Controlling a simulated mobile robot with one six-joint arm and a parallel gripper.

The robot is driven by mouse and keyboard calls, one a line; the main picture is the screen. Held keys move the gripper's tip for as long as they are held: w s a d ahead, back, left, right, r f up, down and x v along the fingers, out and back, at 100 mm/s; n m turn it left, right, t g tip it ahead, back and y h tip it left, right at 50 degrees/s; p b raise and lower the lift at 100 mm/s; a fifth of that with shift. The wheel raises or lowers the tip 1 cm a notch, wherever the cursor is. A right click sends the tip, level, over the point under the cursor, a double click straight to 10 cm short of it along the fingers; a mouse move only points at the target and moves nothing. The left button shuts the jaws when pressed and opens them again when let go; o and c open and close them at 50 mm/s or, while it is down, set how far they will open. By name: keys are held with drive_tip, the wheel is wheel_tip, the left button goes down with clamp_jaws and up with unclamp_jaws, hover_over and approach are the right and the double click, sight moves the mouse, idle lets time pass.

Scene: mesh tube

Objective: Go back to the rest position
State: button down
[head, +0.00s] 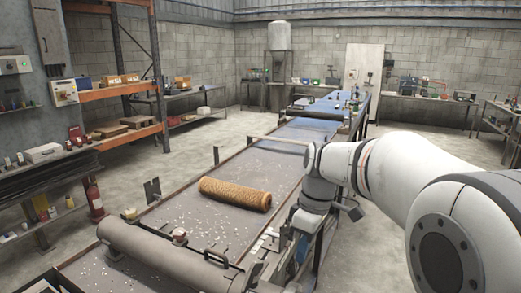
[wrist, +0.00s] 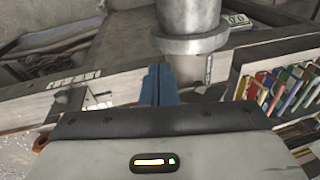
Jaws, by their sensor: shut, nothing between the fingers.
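My gripper (wrist: 158,85) is shut and empty. Its blue fingers are pressed together at the middle of the wrist view. In the head view my arm comes in from the right, and its wrist hangs low by the right edge of the long work table (head: 215,236). A yellow-brown mesh tube (head: 235,194) lies on its side on that table, left of my wrist and apart from it. The wrist view does not show the tube.
A grey roller (head: 160,252) spans the table's near end. A thin rod (head: 280,140) sticks out over the table farther back. In the wrist view, a thick grey cylinder (wrist: 190,25) is behind the fingers. Orange shelving (head: 125,90) and a fire extinguisher (head: 95,200) are left.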

drive_tip(key=s+d+m, duration=0.1)
drive_tip(key=s+m, duration=0.1)
drive_tip(key=s, duration=0.1)
drive_tip(key=s+d+f+m+t, duration=0.1)
drive_tip(key=s+m, duration=0.1)
drive_tip(key=s, duration=0.1)
drive_tip(key=s+d+m+t+h, duration=0.1)
drive_tip(key=s+m, duration=0.1)
drive_tip(key=shift+s+d+f+m, duration=0.25)
drive_tip(key=shift+s+d+m, duration=0.05)
drive_tip(key=shift+s, duration=0.1)
drive_tip(key=s+f+m, duration=0.1)
drive_tip(key=s, duration=0.1)
drive_tip(key=s+d+f+m+t, duration=0.1)
drive_tip(key=s+m, duration=0.1)
drive_tip(key=s+d+f+m+t, duration=0.1)
drive_tip(key=s+m, duration=0.1)
drive_tip(key=shift+s+h, duration=0.1)
drive_tip(key=shift+h, duration=0.3)
drive_tip(key=shift+s+d+f, duration=0.1)
drive_tip(key=shift+s+f, duration=0.1)
drive_tip(key=shift+f, duration=0.05)
drive_tip(key=c, duration=2.2)
unclamp_jaws()
